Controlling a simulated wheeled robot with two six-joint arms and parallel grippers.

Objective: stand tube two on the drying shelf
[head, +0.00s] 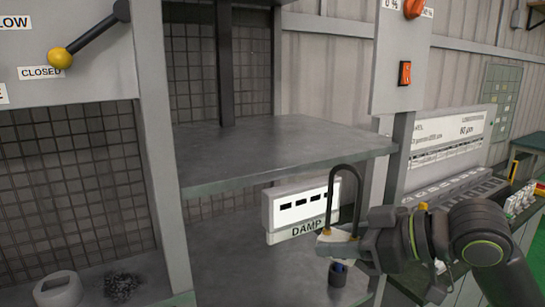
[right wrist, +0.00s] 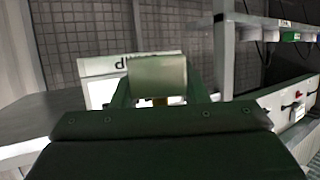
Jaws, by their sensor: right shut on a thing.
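A dark hoop-shaped tube (head: 345,169) with a pale base stands upright at my right gripper (head: 340,248) in the head view. My right gripper is shut on it. In the right wrist view a pale block (right wrist: 157,76), apparently its base, sits between the fingers; the hoop does not show there. No number on the tube is readable. A grey shelf (head: 270,148) with a bare top is left of and above the gripper; no label names it as the drying shelf. The tube is in front of its right end, apparently apart from it. My left gripper is out of view.
A white box marked DAMP (head: 285,211), with dark slots, is under the shelf behind the tube. Grey posts (head: 163,150) frame the bay. A ring-shaped block (head: 58,289) and a dark heap (head: 121,286) lie at the lower left. A panel with an orange switch (head: 405,73) is at upper right.

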